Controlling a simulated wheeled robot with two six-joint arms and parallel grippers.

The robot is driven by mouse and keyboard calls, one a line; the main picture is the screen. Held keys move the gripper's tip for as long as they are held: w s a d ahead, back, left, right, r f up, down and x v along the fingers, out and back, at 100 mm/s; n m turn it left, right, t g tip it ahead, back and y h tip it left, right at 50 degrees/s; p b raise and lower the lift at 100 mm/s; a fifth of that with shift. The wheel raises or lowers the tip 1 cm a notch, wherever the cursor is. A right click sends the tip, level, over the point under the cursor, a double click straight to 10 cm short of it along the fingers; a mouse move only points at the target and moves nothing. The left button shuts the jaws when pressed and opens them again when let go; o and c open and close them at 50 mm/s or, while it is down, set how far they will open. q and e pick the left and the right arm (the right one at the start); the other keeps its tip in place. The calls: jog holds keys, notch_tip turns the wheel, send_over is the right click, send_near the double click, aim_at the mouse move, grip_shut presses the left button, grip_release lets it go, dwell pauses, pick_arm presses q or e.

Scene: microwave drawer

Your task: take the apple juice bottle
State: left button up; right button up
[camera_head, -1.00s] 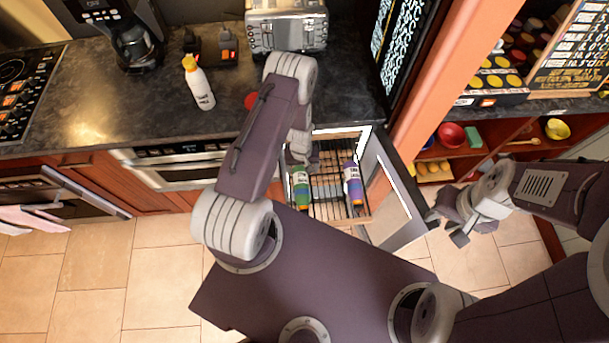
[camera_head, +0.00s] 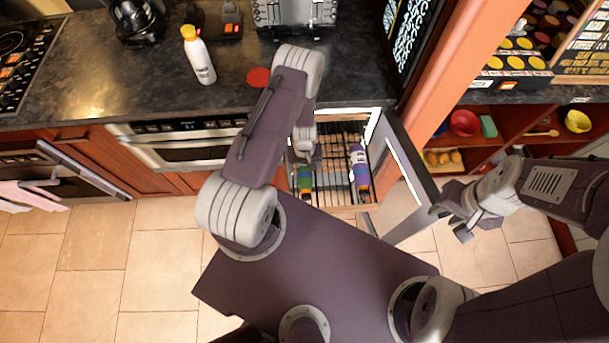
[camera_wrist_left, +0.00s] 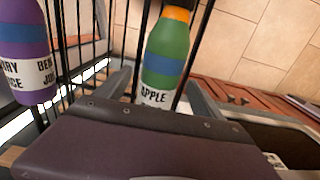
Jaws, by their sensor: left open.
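The apple juice bottle is green with a blue band, an orange cap and a white label reading "APPLE". It lies on the drawer rack, partly hidden by my left gripper in the head view (camera_head: 304,182), and shows clearly in the left wrist view (camera_wrist_left: 167,52). My left gripper (camera_head: 303,160) is open over the bottle's labelled end, its fingers apart on either side of it in the wrist view. A purple berry juice bottle (camera_head: 359,172) lies to its right, and also shows in the wrist view (camera_wrist_left: 22,45). My right gripper (camera_head: 452,222) is open and empty, right of the open door.
The open drawer holds a wire rack (camera_head: 332,180). An open dark door (camera_head: 407,175) stands at its right. A white bottle with a yellow cap (camera_head: 198,58) and a red disc (camera_head: 258,77) are on the counter. Shelves with bowls (camera_head: 464,122) are at right.

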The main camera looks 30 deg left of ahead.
aim_at(305, 167)
pick_arm(q)
jog(key=shift+f, duration=0.6)
jog(key=shift+r, duration=0.1)
pick_arm(e)
jog(key=shift+f, duration=0.35)
pick_arm(q)
jog(key=shift+c, duration=0.6)
grip_shut()
